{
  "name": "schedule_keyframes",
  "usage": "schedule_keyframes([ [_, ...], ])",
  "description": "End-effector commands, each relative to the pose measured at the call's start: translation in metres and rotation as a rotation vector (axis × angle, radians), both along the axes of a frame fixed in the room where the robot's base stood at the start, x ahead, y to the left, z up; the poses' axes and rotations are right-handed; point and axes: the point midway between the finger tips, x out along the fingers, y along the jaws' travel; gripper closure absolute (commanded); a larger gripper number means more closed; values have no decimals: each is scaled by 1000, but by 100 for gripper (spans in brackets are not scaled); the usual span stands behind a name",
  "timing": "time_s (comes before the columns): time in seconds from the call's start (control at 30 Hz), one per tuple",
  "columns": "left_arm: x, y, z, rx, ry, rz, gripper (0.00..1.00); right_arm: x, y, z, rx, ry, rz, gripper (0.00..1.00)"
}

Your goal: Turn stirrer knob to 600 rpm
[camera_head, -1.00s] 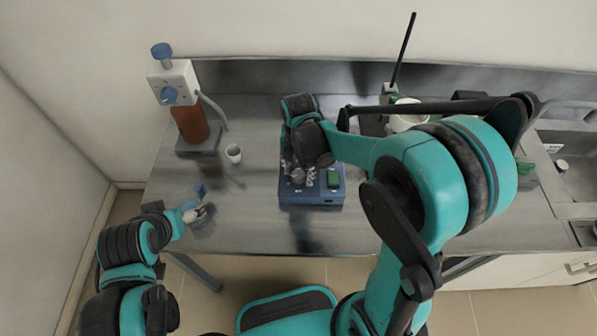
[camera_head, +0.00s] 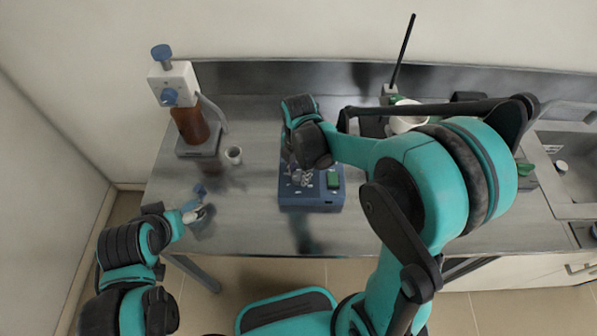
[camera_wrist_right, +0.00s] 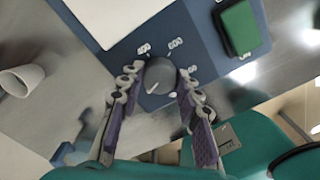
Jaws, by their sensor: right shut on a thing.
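The stirrer (camera_head: 312,200) is a blue box on the steel bench, with a green panel (camera_head: 333,180) on its front right. Its dark grey round knob (camera_wrist_right: 160,74) shows in the right wrist view, with a pale pointer mark at its lower left. My right gripper (camera_wrist_right: 159,84) is shut on the knob, one finger on each side; in the head view my right gripper (camera_head: 302,178) covers most of the knob. My left gripper (camera_head: 198,213) is at the bench's left front; its opening is unclear.
A brown bottle with a white dispenser head (camera_head: 192,125) stands at the back left, with a white cup (camera_head: 233,155) beside it. A white bowl (camera_head: 405,122) is behind my right arm. A sink (camera_head: 575,165) is at the right.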

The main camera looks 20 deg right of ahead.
Motion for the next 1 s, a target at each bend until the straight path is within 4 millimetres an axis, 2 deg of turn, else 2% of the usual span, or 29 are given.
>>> schedule_keyframes([
  [1.0, 0, 0, 1, 0, 0, 0, 22, -1, 0, 0, 0, 0, -957, 95],
])
